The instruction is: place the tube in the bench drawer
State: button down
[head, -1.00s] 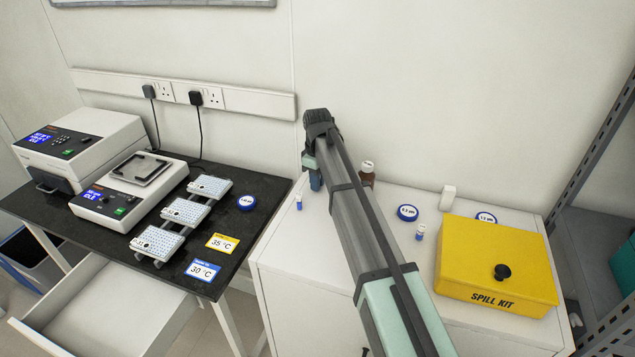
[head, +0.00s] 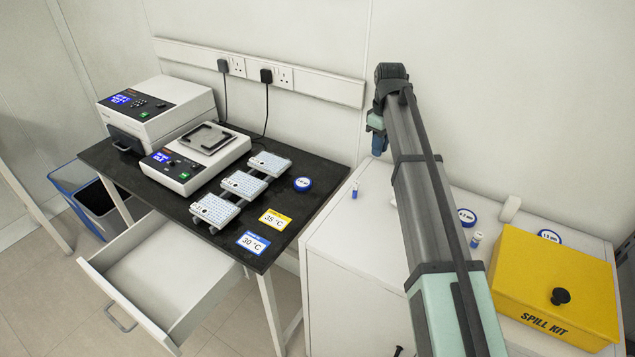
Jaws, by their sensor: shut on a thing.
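My gripper (head: 377,140) is at the end of the raised arm, above the back left part of the white cabinet. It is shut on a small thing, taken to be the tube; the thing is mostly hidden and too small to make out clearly. The bench drawer (head: 122,318) is pulled out at the lower left, under the black bench (head: 170,204). Its visible floor is empty. My gripper is well to the right of the drawer and higher.
Small blue-labelled vials (head: 355,190) (head: 476,239) stand on the cabinet (head: 345,250), near a yellow spill kit (head: 555,285). The bench carries a shaker (head: 195,158), a larger instrument (head: 158,110), several well plates (head: 243,184) and temperature cards (head: 275,219). Floor shows left of the drawer.

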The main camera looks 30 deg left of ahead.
notch_tip(320, 180, up, 6)
jog(key=shift+a+f, duration=0.15)
jog(key=s+a+n, duration=0.4)
jog(key=s+a, duration=0.4)
jog(key=a, duration=0.4)
jog(key=n, duration=1.3)
send_over(168, 276)
notch_tip(168, 276, down, 22)
jog(key=shift+f, duration=5.75)
jog(key=shift+f, duration=0.1)
